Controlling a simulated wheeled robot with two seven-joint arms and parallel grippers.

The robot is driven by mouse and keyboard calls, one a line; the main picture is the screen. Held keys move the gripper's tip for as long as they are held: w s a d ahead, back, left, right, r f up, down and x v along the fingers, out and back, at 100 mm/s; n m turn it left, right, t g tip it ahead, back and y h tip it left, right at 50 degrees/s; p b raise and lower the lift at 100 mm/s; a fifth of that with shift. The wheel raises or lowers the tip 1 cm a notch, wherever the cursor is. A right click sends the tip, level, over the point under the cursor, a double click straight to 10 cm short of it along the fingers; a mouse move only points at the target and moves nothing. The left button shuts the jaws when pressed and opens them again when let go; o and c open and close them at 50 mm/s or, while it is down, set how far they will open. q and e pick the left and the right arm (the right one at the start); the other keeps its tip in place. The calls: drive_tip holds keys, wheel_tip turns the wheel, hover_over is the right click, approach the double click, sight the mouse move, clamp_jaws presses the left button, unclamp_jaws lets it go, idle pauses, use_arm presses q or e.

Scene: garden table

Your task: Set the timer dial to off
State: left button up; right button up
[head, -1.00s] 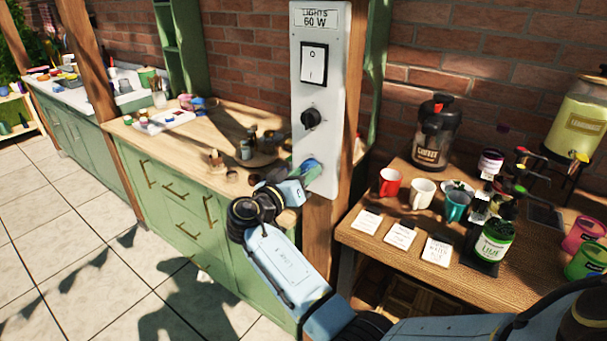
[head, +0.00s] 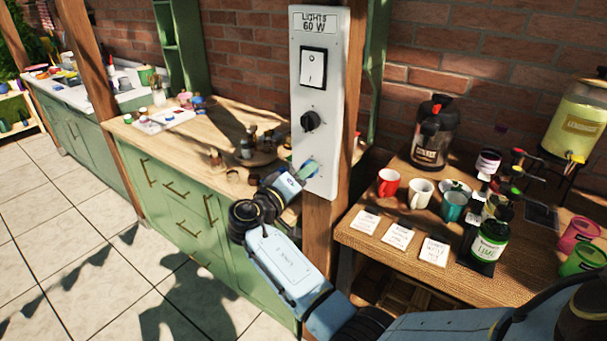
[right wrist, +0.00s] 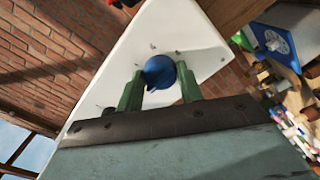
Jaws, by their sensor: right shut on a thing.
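A white panel (head: 317,105) on a wooden post carries a rocker switch (head: 313,67), a black round knob (head: 310,121) below it, and a blue knob lowest down. The blue knob (right wrist: 158,71) shows in the right wrist view between the green fingers of my right gripper (right wrist: 160,86). In the head view my right gripper (head: 307,169) is at the panel's lower end and largely hides the blue knob. It is shut on the blue knob. I cannot read any marks around either knob. My left gripper is not in view.
A wooden counter (head: 215,125) with small items stands left of the post. A table (head: 375,259) on the right holds mugs, cards, a coffee dispenser (head: 436,132) and a lemonade dispenser (head: 578,120). The panel's post (head: 320,240) stands between them.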

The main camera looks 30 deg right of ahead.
idle(0.3)
drive_tip(key=o, duration=1)
drive_tip(key=shift+a, duration=0.1)
drive_tip(key=b+v, duration=0.2)
drive_tip(key=v, duration=1.1)
drive_tip(key=shift+s+a, duration=0.1)
drive_tip(key=shift+a, duration=0.05)
drive_tip(key=shift+f, duration=0.1)
